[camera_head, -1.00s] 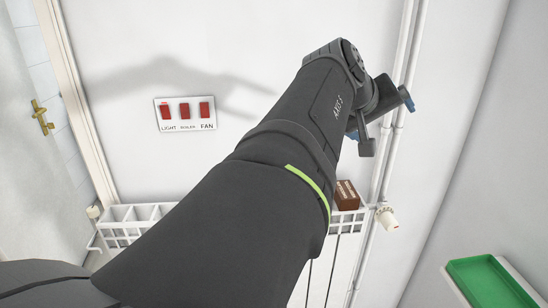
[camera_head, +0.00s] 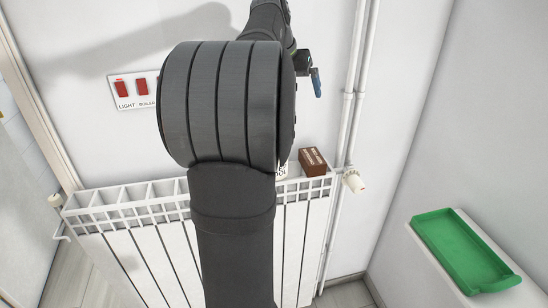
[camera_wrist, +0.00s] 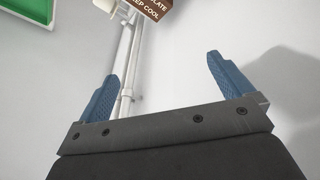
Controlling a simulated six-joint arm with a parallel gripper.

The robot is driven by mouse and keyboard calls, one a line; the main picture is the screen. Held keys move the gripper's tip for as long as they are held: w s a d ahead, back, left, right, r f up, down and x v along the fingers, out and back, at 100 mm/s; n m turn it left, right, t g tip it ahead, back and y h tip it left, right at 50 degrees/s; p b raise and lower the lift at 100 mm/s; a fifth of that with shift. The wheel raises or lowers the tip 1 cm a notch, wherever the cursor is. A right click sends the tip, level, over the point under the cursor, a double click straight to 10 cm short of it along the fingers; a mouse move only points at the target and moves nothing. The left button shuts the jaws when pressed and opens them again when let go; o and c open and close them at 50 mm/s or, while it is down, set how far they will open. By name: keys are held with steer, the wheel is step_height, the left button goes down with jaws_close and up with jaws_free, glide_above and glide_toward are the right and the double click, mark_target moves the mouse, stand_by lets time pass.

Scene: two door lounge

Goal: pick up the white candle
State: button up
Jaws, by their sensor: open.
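No object that I can clearly tell as the white candle shows. In the head view, a small white lettered item (camera_head: 282,171) stands on the radiator's top beside a brown box, mostly hidden behind my arm, so I cannot tell what it is. My gripper (camera_wrist: 162,88) is open and empty in the wrist view, its two blue fingers wide apart before the pale wall. In the head view my gripper (camera_head: 312,74) shows only in part, beyond my arm, above the brown box and left of the pipes.
The brown box (camera_head: 313,161) sits on the white radiator (camera_head: 150,214), near the valve (camera_head: 354,181) and vertical pipes (camera_head: 355,95). It also shows in the wrist view (camera_wrist: 152,8). A green tray (camera_head: 462,250) lies on a white ledge at right. A switch panel (camera_head: 130,104) is on the wall.

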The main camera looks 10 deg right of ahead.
steer(key=s+a+f+m+g+y, duration=0.2)
steer(key=a+f+y, duration=0.1)
steer(key=a+f, duration=0.25)
steer(key=f, duration=0.3)
steer(key=w+f, duration=0.1)
steer(key=f, duration=0.6)
steer(key=shift+w+f, duration=0.15)
steer(key=shift+f, duration=0.25)
steer(key=shift+w+d+f, duration=0.1)
steer(key=shift+w+f, duration=0.15)
steer(key=shift+f, duration=0.7)
steer(key=shift+w+d+f, duration=0.1)
steer(key=shift+w+f, duration=0.1)
steer(key=shift+f, duration=0.7)
steer(key=shift+w+d+f, duration=0.1)
steer(key=shift+w+f, duration=0.15)
steer(key=shift+f, duration=0.7)
steer(key=c, duration=1.3)
